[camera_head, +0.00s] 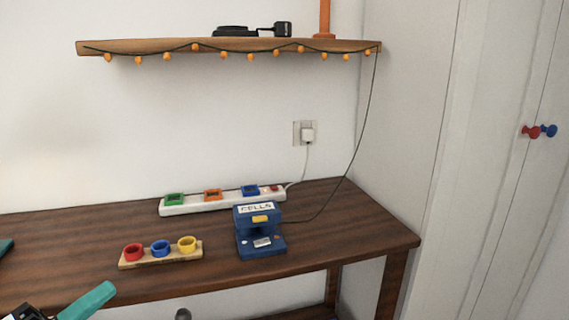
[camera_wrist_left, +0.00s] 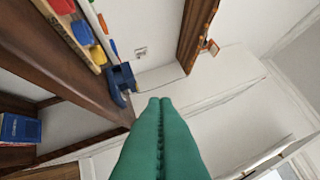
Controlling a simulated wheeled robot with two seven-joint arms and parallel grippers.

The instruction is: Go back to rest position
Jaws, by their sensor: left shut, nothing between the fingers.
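My left gripper (camera_head: 108,289) shows at the bottom left of the head view, in front of the table. Its teal fingers point up and to the right. In the left wrist view my left gripper's fingers (camera_wrist_left: 160,101) lie side by side, shut, with nothing between them. They are apart from everything on the table.
The wooden table (camera_head: 90,235) holds a blue CELLS device (camera_head: 262,244), a board with red, blue and yellow rings (camera_head: 188,243), and a white power strip (camera_head: 190,206). A shelf (camera_head: 150,47) with lights hangs above. A cord runs down to the device.

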